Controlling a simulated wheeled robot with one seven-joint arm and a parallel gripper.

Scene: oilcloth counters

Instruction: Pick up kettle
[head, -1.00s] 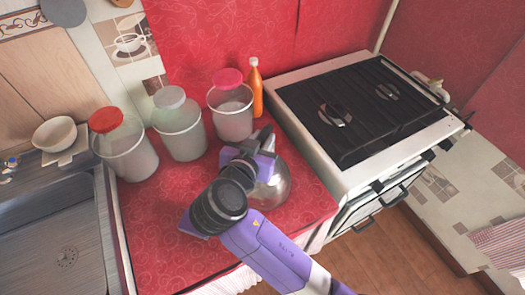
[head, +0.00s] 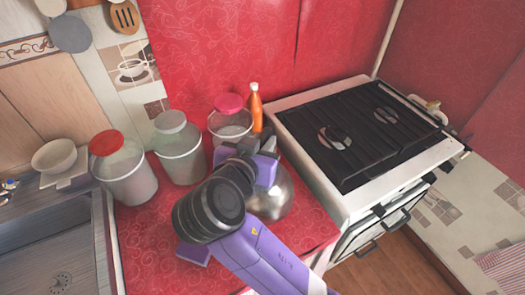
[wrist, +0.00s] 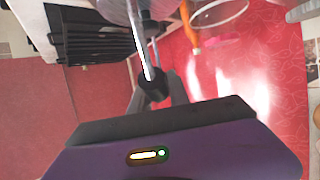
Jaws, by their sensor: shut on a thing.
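The kettle (head: 272,196) is a shiny silver, rounded vessel at the right side of the red counter, beside the stove. In the head view my gripper (head: 254,163) is over its top, shut on it, and my purple arm covers its left part. In the wrist view my gripper's dark fingers (wrist: 158,88) close on a thin metal bar of the kettle (wrist: 141,40), which looks like its handle. The kettle's base is partly hidden, and I cannot tell for certain whether it is clear of the counter.
An orange bottle (head: 256,112) is behind the kettle. The stove (head: 355,185) is close on the right, the sink (head: 45,255) at left.

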